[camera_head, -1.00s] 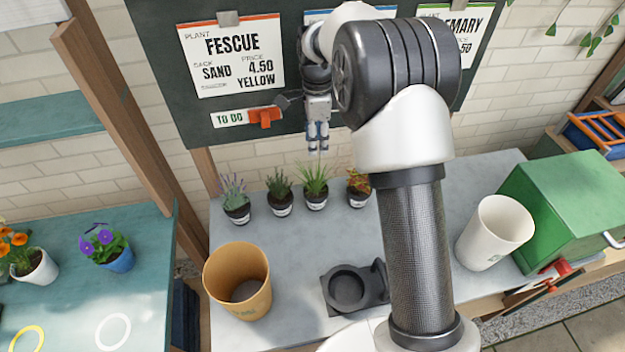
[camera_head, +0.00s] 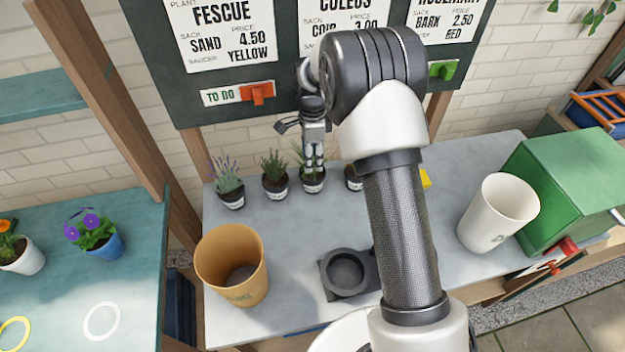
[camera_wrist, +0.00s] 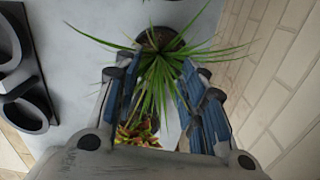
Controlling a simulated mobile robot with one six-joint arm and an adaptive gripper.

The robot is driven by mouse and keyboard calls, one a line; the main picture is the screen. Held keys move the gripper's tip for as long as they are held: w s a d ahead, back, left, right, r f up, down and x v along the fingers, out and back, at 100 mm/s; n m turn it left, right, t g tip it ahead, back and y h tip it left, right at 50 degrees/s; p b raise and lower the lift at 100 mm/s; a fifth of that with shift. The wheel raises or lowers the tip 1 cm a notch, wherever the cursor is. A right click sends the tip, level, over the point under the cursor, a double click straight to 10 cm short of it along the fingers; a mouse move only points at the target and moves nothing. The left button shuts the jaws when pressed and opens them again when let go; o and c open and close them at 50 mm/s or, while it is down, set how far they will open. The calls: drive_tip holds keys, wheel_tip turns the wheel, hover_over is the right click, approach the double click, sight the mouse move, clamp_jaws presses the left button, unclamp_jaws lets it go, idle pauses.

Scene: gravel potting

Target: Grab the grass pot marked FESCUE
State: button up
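The grass plant (camera_head: 299,156) stands in a small dark pot with a pale label band (camera_head: 312,184), third from the left in the row at the back of the grey table. The label's words are too small to read. My gripper (camera_head: 313,160) is directly above this pot and hides most of its leaves. In the wrist view the grass (camera_wrist: 158,75) spreads between the blue-padded fingers (camera_wrist: 162,110), which are apart. The pot's dark rim (camera_wrist: 158,38) shows beyond the fingertips. The gripper is open and holds nothing.
A lavender pot (camera_head: 232,198) and a bushy herb pot (camera_head: 275,185) stand left of the grass; a partly hidden pot (camera_head: 353,180) stands right. An orange bucket (camera_head: 232,262), black holder (camera_head: 345,272), white bucket (camera_head: 497,212) and green box (camera_head: 570,180) share the table. A board (camera_head: 235,85) reads FESCUE.

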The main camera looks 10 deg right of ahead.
wheel_tip(320, 180, down, 3)
drive_tip(key=shift+f+b, duration=0.2)
drive_tip(key=shift+b, duration=0.25)
drive_tip(key=shift+r, duration=0.1)
drive_tip(key=shift+c, duration=0.6)
clamp_jaws()
